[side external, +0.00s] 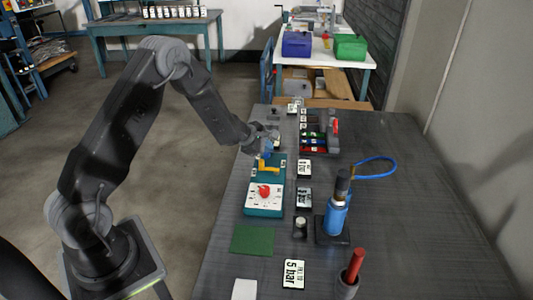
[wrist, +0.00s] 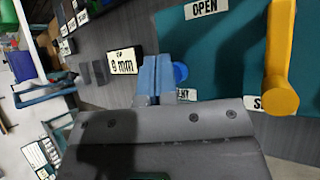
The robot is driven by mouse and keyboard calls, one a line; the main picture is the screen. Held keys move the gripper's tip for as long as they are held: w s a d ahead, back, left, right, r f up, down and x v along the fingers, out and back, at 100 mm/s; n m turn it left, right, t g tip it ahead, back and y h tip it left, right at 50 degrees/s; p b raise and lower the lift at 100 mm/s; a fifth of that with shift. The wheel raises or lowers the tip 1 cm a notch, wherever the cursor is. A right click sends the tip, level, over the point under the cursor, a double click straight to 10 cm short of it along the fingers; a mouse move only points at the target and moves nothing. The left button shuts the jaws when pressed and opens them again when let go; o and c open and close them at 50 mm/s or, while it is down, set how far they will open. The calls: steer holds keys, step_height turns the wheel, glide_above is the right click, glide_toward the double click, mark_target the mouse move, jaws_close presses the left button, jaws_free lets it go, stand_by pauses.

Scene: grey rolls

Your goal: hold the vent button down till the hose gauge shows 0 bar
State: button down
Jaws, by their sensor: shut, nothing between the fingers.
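The teal valve panel (wrist: 225,55) carries a yellow lever (wrist: 280,60) and the labels OPEN and a partly hidden one starting with S. A round blue button (wrist: 180,72) shows at the panel's edge, beside a label ending in "NT", and is partly hidden by my fingers. My gripper (wrist: 157,62) has its blue fingers shut and empty, right at the button; I cannot tell whether they touch or press it. In the side external view my gripper (side external: 265,150) is just above the panel's far end, behind the yellow lever (side external: 267,165). I cannot make out a hose gauge reading.
A white-topped box with a red knob (side external: 264,191) stands nearer. A blue cylinder (side external: 335,217) with a blue hose (side external: 375,166) stands to the right. A "5 bar" card (side external: 294,273) lies in front. A "9 mm" card (wrist: 124,61) lies left of my fingers.

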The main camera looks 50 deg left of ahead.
mark_target(267, 154)
steer(key=shift+r, duration=0.65)
steer(key=shift+r, duration=0.1)
steer(key=shift+r, duration=2.45)
steer(key=s+d+r+m+h, duration=0.1)
steer(key=s+d+r+m, duration=0.3)
steer(key=d+r+m, duration=0.15)
steer(key=s+d+r+m+g+h, duration=0.1)
steer(key=s+d+r+m+h, duration=0.2)
steer(key=d+r, duration=0.4)
steer(key=s+d+r+m, duration=0.4)
steer(key=d+r+m, duration=0.1)
steer(key=d+r, duration=0.1)
steer(key=s+d+r+m+g+y, duration=0.15)
steer(key=s+d+m, duration=0.25)
steer(key=s+m, duration=0.5)
steer(key=s+a+f+m+y, duration=0.1)
steer(key=s+y, duration=0.1)
steer(key=s, duration=0.4)
steer(key=s+a+m+y, duration=0.1)
steer(key=s+y, duration=0.1)
steer(key=s, duration=0.5)
steer(key=shift+s+a+f+m+g, duration=0.3)
steer(key=shift+a+f+m+g, duration=0.05)
steer(key=shift+g, duration=0.1)
